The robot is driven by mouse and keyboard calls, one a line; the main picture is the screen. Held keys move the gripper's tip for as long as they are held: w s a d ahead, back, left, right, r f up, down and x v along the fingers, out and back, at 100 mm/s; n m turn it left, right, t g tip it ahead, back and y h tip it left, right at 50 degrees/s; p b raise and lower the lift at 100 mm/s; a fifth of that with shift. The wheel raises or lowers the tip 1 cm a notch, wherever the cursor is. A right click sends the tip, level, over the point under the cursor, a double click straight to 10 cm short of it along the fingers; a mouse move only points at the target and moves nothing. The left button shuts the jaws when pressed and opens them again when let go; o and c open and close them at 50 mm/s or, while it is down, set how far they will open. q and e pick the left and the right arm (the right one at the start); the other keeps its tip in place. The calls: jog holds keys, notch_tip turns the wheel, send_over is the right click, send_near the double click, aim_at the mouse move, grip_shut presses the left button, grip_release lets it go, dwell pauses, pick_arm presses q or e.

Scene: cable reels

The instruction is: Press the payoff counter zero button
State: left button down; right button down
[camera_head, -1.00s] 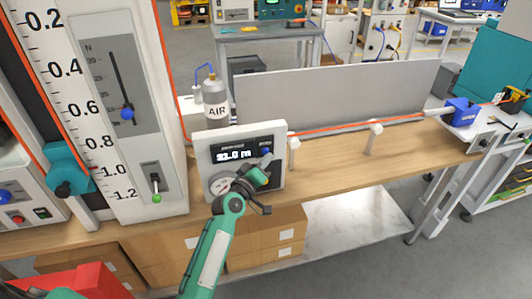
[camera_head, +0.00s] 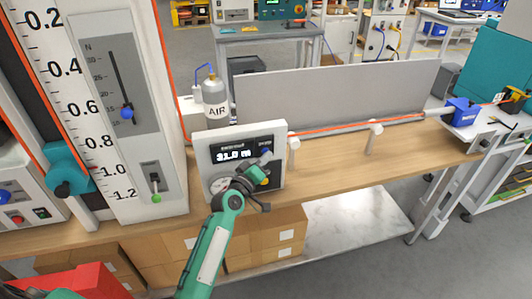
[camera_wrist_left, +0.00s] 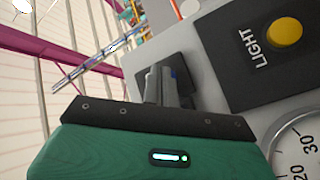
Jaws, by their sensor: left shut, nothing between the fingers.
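The payoff counter is a white box (camera_head: 203,158) on the bench, with a dark display (camera_head: 233,155) that seems to read 31.0 m. A blue button (camera_head: 267,151) sits right of the display. A yellow button (camera_head: 264,182) is below it. My left gripper (camera_head: 263,164) is shut and empty in front of the box, its tips close to the blue button. In the left wrist view the shut fingers (camera_wrist_left: 165,85) point at a dark panel, with a bit of blue just behind them. They hide most of that button, and contact cannot be told. My right gripper is not in view.
The yellow button (camera_wrist_left: 284,33), labelled LIGHT, and a round dial (camera_wrist_left: 301,150) lie close beside the fingers. A tall scale column (camera_head: 170,120) stands left of the box. An AIR bottle (camera_head: 215,98) stands behind it. An orange cable on posts (camera_head: 372,138) runs right.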

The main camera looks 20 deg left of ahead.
pick_arm(q)
jog(key=shift+w+a, duration=0.1)
dwell(0.4)
jog(key=shift+s+d+p, duration=0.35)
jog(key=shift+s+d, duration=0.1)
jog(key=shift+s, duration=0.25)
jog(key=shift+s+d+p, duration=0.5)
jog(key=shift+s+d, duration=0.2)
jog(key=shift+s, duration=0.35)
jog(key=shift+s+d+p, duration=0.5)
jog(key=shift+s+d, duration=0.2)
jog(key=shift+s, duration=0.3)
jog(key=shift+f, duration=0.1)
